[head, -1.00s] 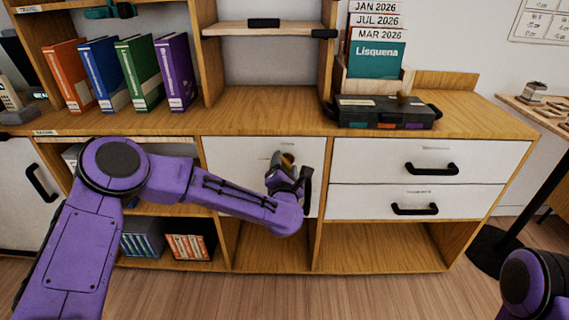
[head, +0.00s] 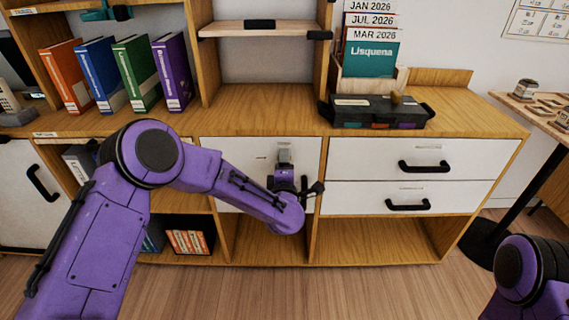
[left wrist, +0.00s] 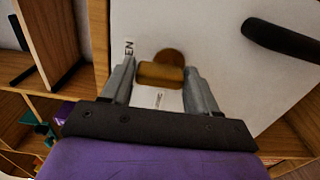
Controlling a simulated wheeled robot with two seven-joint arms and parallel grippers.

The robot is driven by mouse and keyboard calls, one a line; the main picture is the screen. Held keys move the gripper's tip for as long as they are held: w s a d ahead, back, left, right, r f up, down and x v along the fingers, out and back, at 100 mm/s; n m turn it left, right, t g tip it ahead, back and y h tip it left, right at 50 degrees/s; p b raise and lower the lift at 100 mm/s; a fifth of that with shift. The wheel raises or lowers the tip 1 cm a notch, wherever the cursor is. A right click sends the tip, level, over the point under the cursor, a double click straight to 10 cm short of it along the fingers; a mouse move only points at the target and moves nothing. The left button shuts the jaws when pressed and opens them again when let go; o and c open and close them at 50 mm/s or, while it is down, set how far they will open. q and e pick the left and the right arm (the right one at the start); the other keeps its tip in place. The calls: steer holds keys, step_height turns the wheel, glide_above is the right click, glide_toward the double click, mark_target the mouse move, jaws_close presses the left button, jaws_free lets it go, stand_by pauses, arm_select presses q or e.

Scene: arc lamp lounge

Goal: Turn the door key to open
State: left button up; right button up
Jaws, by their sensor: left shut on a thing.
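The white door (head: 228,158) is in the middle of the low cabinet and looks closed. The brass-coloured key (left wrist: 160,73) stands out from its round brass lock plate (left wrist: 170,56) in the left wrist view. My left gripper (head: 284,155) is at the door front, its two grey fingers on either side of the key head, shut on it. In the head view the gripper hides the key. Part of a label, "EN", shows beside the key in the left wrist view. Of my right arm only a purple link shows at the lower right; its gripper is out of view.
Two white drawers (head: 400,158) with black handles are right of the door. A black case (head: 375,112) lies on the cabinet top, and several binders stand at the left. Open shelf space (head: 265,240) lies below the door. A small table stands at the right.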

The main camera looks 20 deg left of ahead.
arm_select(q)
steer(key=shift+c, duration=0.3)
steer(key=shift+r, duration=0.1)
steer(key=o, duration=1)
steer(key=shift+o, duration=0.2)
steer(key=shift+w, duration=0.1)
steer(key=v, duration=1)
steer(key=shift+s, duration=0.3)
steer(key=shift+d, duration=0.1)
